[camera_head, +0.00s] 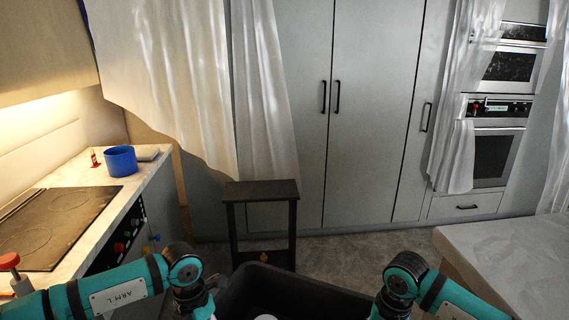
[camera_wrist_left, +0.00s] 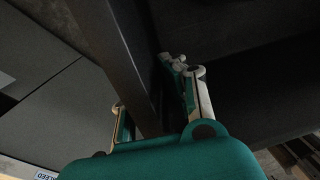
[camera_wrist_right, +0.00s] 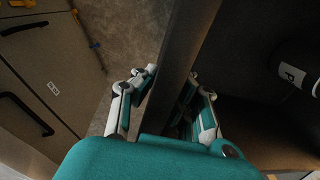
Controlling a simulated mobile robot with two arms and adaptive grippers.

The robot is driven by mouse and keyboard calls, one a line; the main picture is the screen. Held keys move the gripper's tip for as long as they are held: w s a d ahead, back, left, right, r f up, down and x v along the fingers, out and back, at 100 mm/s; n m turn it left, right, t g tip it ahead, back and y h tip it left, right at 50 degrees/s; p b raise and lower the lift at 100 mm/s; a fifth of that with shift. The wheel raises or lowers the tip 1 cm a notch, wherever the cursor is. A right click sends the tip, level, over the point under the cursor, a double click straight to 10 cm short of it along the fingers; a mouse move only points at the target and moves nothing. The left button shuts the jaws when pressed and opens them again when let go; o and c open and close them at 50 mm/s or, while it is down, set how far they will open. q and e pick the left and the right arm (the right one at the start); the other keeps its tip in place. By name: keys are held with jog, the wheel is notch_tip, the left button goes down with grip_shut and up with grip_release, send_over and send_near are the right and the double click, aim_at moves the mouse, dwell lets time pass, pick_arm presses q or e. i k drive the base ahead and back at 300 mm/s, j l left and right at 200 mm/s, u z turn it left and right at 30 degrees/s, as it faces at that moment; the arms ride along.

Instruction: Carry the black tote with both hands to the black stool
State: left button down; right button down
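The black tote (camera_head: 310,292) is at the bottom centre of the head view, between my two arms, with part of a white item (camera_head: 265,317) inside. My left gripper (camera_head: 195,303) is at its left side. In the left wrist view its fingers (camera_wrist_left: 148,92) sit on both sides of the tote's wall (camera_wrist_left: 118,50). My right gripper (camera_head: 392,305) is at the right side. Its fingers (camera_wrist_right: 166,76) straddle the opposite wall (camera_wrist_right: 190,40). Both look shut on the walls. The black stool (camera_head: 262,190) stands upright just beyond the tote, its top bare. The tote's underside is hidden.
A counter with a cooktop (camera_head: 50,228) and a blue pot (camera_head: 121,161) runs along the left. A pale-topped table or counter (camera_head: 510,250) stands at the right. Tall grey cabinets (camera_head: 370,110) and curtains (camera_head: 265,90) are behind the stool. Floor (camera_head: 350,258) shows right of the stool.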

aim_at(261, 190)
jog(key=i, duration=1.3)
jog(key=i+u, duration=0.1)
jog(key=i, duration=1.15)
jog(key=i+l, duration=0.2)
jog(key=i, duration=1.1)
jog(key=i+u, duration=0.1)
jog(key=u, duration=0.5)
